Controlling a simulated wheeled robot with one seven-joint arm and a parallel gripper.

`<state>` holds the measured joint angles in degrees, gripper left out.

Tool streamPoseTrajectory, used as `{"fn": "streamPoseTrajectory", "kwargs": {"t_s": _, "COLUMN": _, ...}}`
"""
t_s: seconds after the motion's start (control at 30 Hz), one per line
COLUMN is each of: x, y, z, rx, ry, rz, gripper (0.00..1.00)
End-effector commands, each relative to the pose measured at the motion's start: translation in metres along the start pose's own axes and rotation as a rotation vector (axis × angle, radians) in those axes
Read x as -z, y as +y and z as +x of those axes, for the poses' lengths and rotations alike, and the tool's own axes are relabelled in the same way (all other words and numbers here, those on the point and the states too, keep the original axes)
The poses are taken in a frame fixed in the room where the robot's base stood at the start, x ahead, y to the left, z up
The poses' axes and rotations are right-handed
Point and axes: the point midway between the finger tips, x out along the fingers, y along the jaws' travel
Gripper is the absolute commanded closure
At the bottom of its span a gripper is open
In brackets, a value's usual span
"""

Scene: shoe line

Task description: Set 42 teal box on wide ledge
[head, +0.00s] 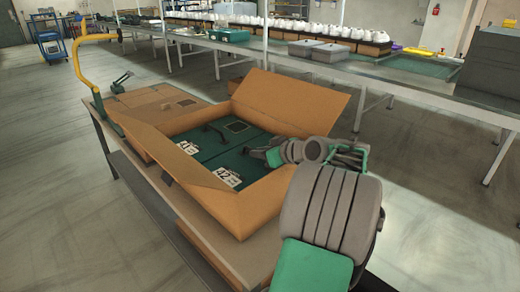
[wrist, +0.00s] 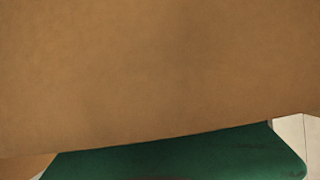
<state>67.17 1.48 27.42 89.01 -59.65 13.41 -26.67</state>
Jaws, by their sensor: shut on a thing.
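The 42 teal box (head: 238,160) lies flat in an open cardboard carton (head: 298,98), its white 42 label facing up on the near side. My gripper (head: 262,155) reaches in from the right and is shut at the top of this box, where its handle would be; the fingers hide the grip itself. Teal also shows along the bottom of the wrist view (wrist: 180,158), below a brown cardboard surface (wrist: 160,70) that fills most of it. I cannot tell for sure which surface is the wide ledge.
A second teal box (head: 195,140) with a black handle lies beside it in the carton. The carton's flaps stand outward on the table. A yellow curved post (head: 78,62) and a closed carton (head: 150,105) are at left. A long bench (head: 290,62) with shoes and bins stands behind.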

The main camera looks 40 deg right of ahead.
Motion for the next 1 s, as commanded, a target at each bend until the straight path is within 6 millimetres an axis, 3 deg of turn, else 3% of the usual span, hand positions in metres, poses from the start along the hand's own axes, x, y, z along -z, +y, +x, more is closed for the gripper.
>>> {"fn": "streamPoseTrajectory", "kwargs": {"t_s": 0.07, "x": 0.003, "y": 0.0, "z": -0.001, "rx": -0.002, "ry": 0.005, "rz": -0.005, "gripper": 1.0}}
{"fn": "streamPoseTrajectory", "kwargs": {"t_s": 0.1, "x": 0.0, "y": 0.0, "z": 0.0, "rx": 0.0, "ry": 0.0, "rz": 0.0, "gripper": 0.86}}
{"fn": "streamPoseTrajectory", "kwargs": {"t_s": 0.33, "x": 0.0, "y": 0.0, "z": 0.0, "rx": 0.0, "ry": 0.0, "rz": 0.0, "gripper": 0.67}}
{"fn": "streamPoseTrajectory", "kwargs": {"t_s": 0.73, "x": -0.004, "y": 0.0, "z": 0.001, "rx": 0.0, "ry": 0.0, "rz": 0.001, "gripper": 0.67}}
{"fn": "streamPoseTrajectory", "kwargs": {"t_s": 1.0, "x": 0.0, "y": 0.0, "z": -0.062, "rx": -0.004, "ry": 0.0, "rz": 0.001, "gripper": 0.67}}
